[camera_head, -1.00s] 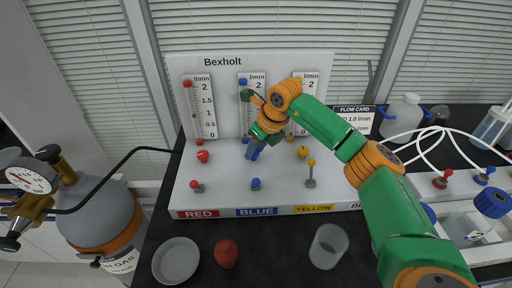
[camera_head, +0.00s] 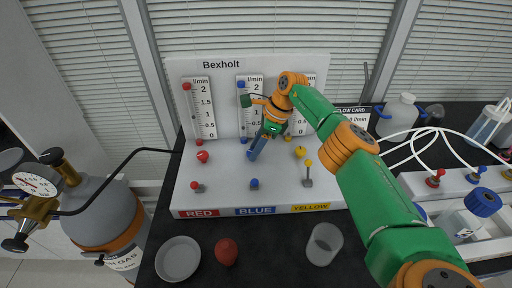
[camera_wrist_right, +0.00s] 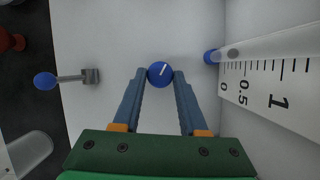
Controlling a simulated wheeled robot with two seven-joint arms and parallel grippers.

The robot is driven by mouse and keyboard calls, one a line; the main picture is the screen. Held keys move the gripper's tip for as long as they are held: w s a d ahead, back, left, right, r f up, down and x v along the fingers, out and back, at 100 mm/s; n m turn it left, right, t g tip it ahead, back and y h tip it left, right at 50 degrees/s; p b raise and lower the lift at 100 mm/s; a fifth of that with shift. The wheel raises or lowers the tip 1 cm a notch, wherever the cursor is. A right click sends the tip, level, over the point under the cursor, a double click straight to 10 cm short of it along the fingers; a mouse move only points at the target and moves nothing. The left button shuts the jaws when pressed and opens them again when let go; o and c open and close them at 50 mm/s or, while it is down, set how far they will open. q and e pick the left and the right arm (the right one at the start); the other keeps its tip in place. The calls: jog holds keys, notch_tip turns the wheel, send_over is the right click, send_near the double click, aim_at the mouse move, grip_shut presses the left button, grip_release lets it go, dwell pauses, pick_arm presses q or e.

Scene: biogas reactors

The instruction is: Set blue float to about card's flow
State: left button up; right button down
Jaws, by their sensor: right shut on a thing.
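The blue flowmeter (camera_head: 249,118) stands in the middle of the Bexholt panel; my right gripper (camera_head: 253,155) partly covers it in the head view. The right gripper is shut on the round blue knob (camera_wrist_right: 160,74), whose white mark shows between the fingertips in the wrist view. There, a grey ball (camera_wrist_right: 233,53), apparently the float, sits low in the tube, seemingly between 0 and 0.5. The flow card (camera_head: 352,110) is at the panel's right, partly hidden by my arm; "l/min" is legible. My left gripper is out of view.
Red knob (camera_head: 203,157) and yellow knob (camera_head: 300,152) flank the blue one. A bowl (camera_head: 178,258), a red object (camera_head: 226,251) and a clear cup (camera_head: 324,243) are on the black bench.

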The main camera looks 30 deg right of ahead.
jog(key=shift+n, duration=0.3)
dwell(0.5)
jog(key=shift+c, duration=2.2)
grip_release()
jog(key=shift+w+a, duration=0.1)
jog(key=v, duration=0.7)
jog(key=shift+p, duration=0.3)
jog(key=shift+r, duration=0.1)
